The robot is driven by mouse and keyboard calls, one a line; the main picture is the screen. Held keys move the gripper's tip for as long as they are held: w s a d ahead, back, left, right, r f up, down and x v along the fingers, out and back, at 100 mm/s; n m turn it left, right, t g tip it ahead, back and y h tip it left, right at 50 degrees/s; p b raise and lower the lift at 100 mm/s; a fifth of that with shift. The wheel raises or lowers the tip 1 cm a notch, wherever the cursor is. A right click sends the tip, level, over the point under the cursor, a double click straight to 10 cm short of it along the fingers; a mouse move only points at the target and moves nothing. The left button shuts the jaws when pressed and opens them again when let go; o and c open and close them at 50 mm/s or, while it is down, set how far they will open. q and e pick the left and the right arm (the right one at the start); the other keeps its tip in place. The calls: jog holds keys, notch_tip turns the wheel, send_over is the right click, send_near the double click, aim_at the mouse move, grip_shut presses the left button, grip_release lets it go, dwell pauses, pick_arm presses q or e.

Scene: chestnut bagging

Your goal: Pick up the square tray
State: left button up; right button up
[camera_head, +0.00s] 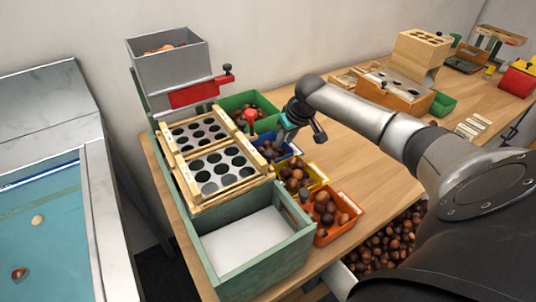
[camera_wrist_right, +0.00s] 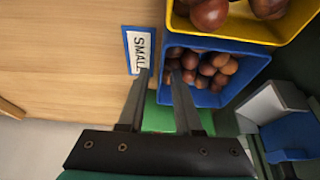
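No single thing is clearly marked as the square tray. Two wood-framed screens with round holes, a near one (camera_head: 257,178) and a far one (camera_head: 176,147), sit side by side on the green sorting unit. A white flat panel (camera_head: 243,240) lies inside the unit's open front. My right gripper (camera_head: 303,131) hangs over the small bins, to the right of the screens. In the right wrist view its two fingers (camera_wrist_right: 158,75) are apart with nothing held between them, pointing toward a blue bin (camera_wrist_right: 211,99) of chestnuts. My left gripper is not in view.
A yellow bin (camera_head: 318,176) and an orange bin (camera_head: 342,228) hold chestnuts. A green bin (camera_head: 232,104) stands behind. A grey hopper (camera_head: 172,70) rises over the unit. A "SMALL" label (camera_wrist_right: 140,50) lies beside the blue bin. Bare wooden table (camera_head: 375,165) is free to the right.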

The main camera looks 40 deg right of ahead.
grip_shut()
jog(key=shift+r, duration=0.1)
dwell(1.1)
